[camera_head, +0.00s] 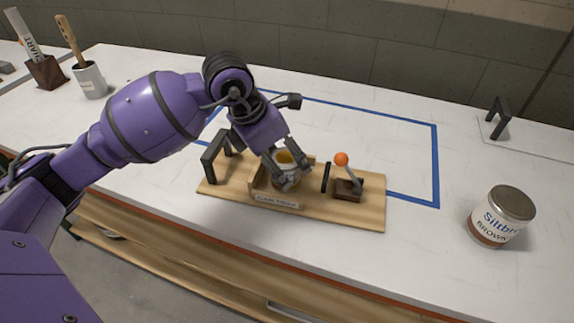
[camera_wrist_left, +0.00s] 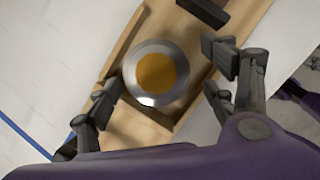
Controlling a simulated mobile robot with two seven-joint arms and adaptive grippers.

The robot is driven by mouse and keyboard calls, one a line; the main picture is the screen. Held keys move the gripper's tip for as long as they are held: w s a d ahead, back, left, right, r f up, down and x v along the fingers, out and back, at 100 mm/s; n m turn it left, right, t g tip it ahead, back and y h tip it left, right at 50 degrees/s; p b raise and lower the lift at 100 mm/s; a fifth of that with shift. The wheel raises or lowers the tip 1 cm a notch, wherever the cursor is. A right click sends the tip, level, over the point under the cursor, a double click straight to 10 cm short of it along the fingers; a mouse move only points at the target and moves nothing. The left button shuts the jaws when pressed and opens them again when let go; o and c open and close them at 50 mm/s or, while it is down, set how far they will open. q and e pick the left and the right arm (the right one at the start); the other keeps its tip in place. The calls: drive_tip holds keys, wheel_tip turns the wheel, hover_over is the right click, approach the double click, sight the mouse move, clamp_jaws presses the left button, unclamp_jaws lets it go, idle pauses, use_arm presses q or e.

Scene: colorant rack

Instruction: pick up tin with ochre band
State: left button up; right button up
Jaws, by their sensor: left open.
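A silver-rimmed tin with an ochre round top (camera_head: 284,157) sits in the wooden holder marked with a label plate (camera_head: 277,201). In the left wrist view the tin (camera_wrist_left: 157,75) shows from above as a metal ring around an ochre disc. My left gripper (camera_head: 291,180) is open at the tin, coming down from above, and its fingers hide much of the tin's side. In the left wrist view the gripper's fingers (camera_wrist_left: 163,92) are apart, one on each side of the tin, the right one with a clear gap. My right gripper is not in view.
The wooden board carries a black upright frame (camera_head: 214,157) and an orange-knobbed lever (camera_head: 341,160). A jar labelled brown (camera_head: 502,217) stands at the right. The blue-outlined area behind is clear.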

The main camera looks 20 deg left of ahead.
use_arm(q)
drive_tip(key=x, duration=0.3)
drive_tip(key=shift+w+a+r, duration=0.1)
drive_tip(key=c, duration=1.2)
drive_tip(key=shift+c, duration=0.6)
drive_tip(key=shift+r, duration=0.2)
